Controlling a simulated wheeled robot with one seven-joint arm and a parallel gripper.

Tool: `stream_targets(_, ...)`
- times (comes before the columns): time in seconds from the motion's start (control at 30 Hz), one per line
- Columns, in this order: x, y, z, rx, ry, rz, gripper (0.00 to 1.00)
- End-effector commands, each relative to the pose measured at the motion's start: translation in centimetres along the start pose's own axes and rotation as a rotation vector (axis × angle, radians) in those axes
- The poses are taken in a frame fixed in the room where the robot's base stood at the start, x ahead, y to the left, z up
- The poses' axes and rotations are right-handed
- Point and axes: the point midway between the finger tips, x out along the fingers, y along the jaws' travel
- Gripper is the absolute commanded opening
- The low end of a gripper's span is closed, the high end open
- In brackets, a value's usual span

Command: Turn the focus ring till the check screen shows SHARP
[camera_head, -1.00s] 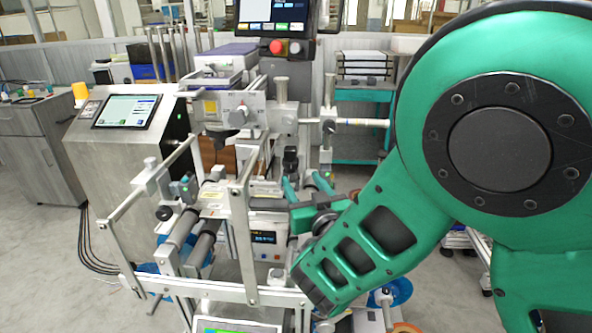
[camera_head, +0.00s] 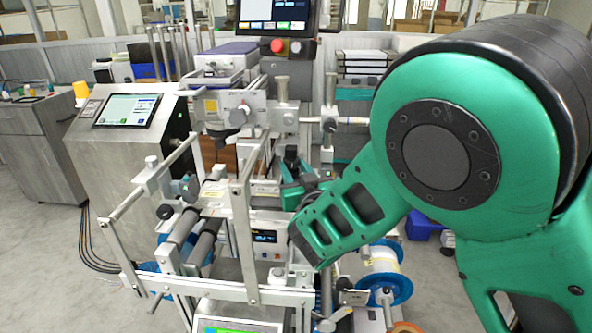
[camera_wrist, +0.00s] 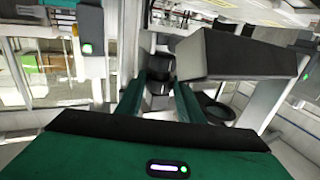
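A black ribbed cylinder (camera_wrist: 160,68), which looks like the focus ring, stands beyond and between the two green fingers of my gripper (camera_wrist: 160,88) in the wrist view. The fingers are apart. I cannot tell whether they touch the cylinder. In the head view my gripper (camera_head: 290,166) reaches into the middle of the machine, and the ring cannot be made out there. A small dark display (camera_head: 264,236) has text too small to read. A green-lit screen (camera_head: 232,328) is cut off at the bottom edge. I cannot tell which one is the check screen.
Metal frame bars (camera_head: 243,230) stand left of my gripper. Grey rollers (camera_head: 203,248) lie lower left. A blue-rimmed reel (camera_head: 384,262) is below my arm. In the wrist view a large dark block (camera_wrist: 240,55) sits close on the right. A tablet panel (camera_head: 128,110) tops the left cabinet.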

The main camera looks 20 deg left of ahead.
Motion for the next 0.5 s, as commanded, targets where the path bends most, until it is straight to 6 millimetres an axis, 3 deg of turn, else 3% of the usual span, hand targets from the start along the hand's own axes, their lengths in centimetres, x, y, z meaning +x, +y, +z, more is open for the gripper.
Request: stream_targets(0.5, 0.16, -0.09, 0.23, -0.004, -0.006, 0.086, 0.12)
